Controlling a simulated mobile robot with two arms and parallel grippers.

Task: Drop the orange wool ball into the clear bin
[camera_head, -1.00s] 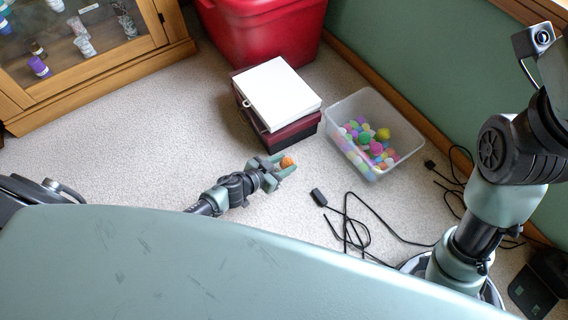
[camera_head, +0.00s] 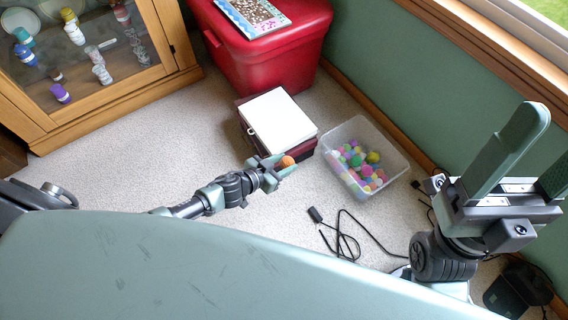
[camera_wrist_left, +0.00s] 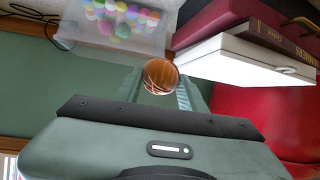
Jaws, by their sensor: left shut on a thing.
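The orange wool ball (camera_head: 287,161) is between the fingers of my left gripper (camera_head: 279,165), which is shut on it. The ball also shows in the left wrist view (camera_wrist_left: 160,76) between the two green fingers. The clear bin (camera_head: 396,166) stands on the carpet to the right of my left gripper, with several coloured balls inside. In the left wrist view the bin (camera_wrist_left: 72,42) is at the upper left, apart from the held ball. My right gripper (camera_head: 536,150) is at the right of the head view, empty, with its two fingers spread wide.
A white box (camera_head: 279,119) lies on a dark red case (camera_head: 303,151) left of the bin. A red tub (camera_head: 265,62) stands behind. Black cables (camera_head: 352,222) lie on the floor in front of the bin. A wood-and-glass cabinet (camera_head: 180,40) is at the upper left.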

